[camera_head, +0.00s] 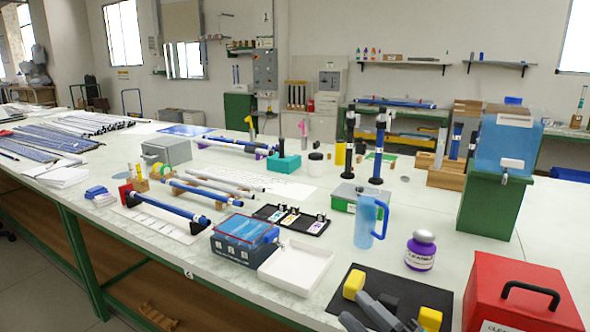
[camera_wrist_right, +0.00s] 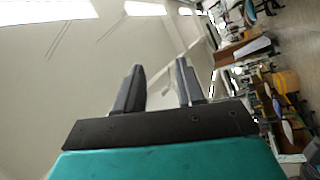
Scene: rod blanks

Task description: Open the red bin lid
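The red bin (camera_head: 515,305) stands at the lower right of the head view, cut off by the bottom edge. Its red lid (camera_head: 497,270) is closed and carries a black arched handle (camera_head: 532,289). A white label with partly cut-off lettering is on its front. My right gripper (camera_head: 362,309) is at the bottom of the head view, left of the bin and apart from it, over a black mat. In the right wrist view its two dark fingers (camera_wrist_right: 159,68) are spread with nothing between them. My left gripper is not in view.
The black mat (camera_head: 338,305) bears yellow blocks (camera_head: 354,283) close to my right gripper. A green box with a blue top (camera_head: 492,195) stands behind the bin.

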